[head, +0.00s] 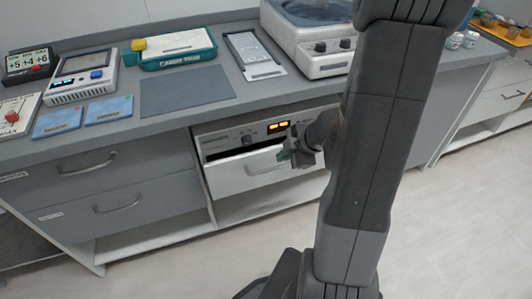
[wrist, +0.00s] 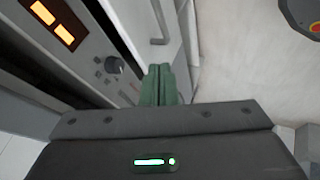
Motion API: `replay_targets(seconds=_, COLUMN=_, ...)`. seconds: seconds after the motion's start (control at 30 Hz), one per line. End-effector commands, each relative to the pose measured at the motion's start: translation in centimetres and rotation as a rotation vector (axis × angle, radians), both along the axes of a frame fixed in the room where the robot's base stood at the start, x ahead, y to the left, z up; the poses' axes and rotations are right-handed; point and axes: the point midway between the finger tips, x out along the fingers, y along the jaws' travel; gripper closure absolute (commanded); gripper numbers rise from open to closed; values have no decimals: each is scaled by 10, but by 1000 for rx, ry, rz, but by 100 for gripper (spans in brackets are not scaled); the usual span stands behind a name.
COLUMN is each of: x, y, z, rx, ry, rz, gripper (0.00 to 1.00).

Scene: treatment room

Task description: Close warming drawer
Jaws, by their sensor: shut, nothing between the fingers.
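The warming drawer (head: 235,178) is a white front with a grey bar handle, set in a unit under the counter. It stands partly pulled out, with a dark gap between it and the control panel above. The drawer front (wrist: 176,40) and its handle (wrist: 161,27) also show in the wrist view. My gripper (head: 285,156) is at the right part of the drawer, near the top of its front. In the wrist view its green fingers (wrist: 158,84) are together and empty, beside the drawer front. I cannot tell whether they touch it.
The control panel (head: 222,141) has a knob and a lit orange display (wrist: 53,23). The counter (head: 130,60) above carries devices, cards and a grey mat (head: 187,95). Grey drawers (head: 100,165) stand to the left. The floor (head: 230,262) in front is clear.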

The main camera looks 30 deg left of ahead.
Motion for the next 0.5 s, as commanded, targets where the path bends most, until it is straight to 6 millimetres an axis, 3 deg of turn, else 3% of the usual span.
replay_targets(seconds=0.17, x=-2, y=6, z=-13, rx=-2, ry=1, rz=5, gripper=100)
replay_targets(seconds=0.5, x=-1, y=43, z=-65, rx=-3, ry=1, rz=6, gripper=100)
